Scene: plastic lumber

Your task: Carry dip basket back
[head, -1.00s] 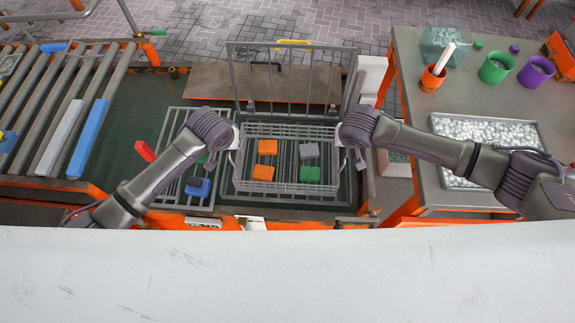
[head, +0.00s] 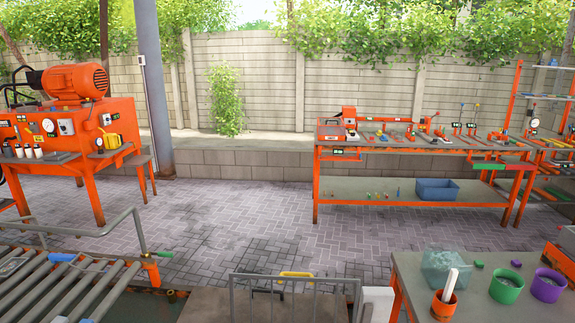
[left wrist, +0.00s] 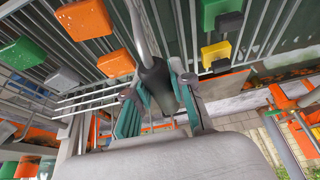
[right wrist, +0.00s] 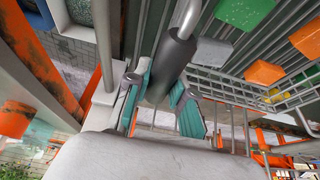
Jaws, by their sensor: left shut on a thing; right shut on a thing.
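The dip basket is out of the head view now and shows only in part in the wrist views. My left gripper (left wrist: 160,102) is shut on a dark grey grip (left wrist: 155,82) of a basket handle. My right gripper (right wrist: 162,98) is shut on the other handle's dark grey grip (right wrist: 170,64). In the right wrist view the basket's wire wall (right wrist: 232,87) is beside orange blocks (right wrist: 263,72), a green block (right wrist: 245,12) and a grey block (right wrist: 212,52). The left wrist view also shows green (left wrist: 22,53), grey (left wrist: 62,82) and orange blocks (left wrist: 115,63). The basket's height is unclear.
A barred grey frame (head: 260,300) stands at the bottom of the head view. A roller conveyor (head: 60,290) is at left, and a side table (head: 410,265) with cups is at right. Open paving (head: 245,225) lies beyond, with an orange workbench (head: 400,150) behind.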

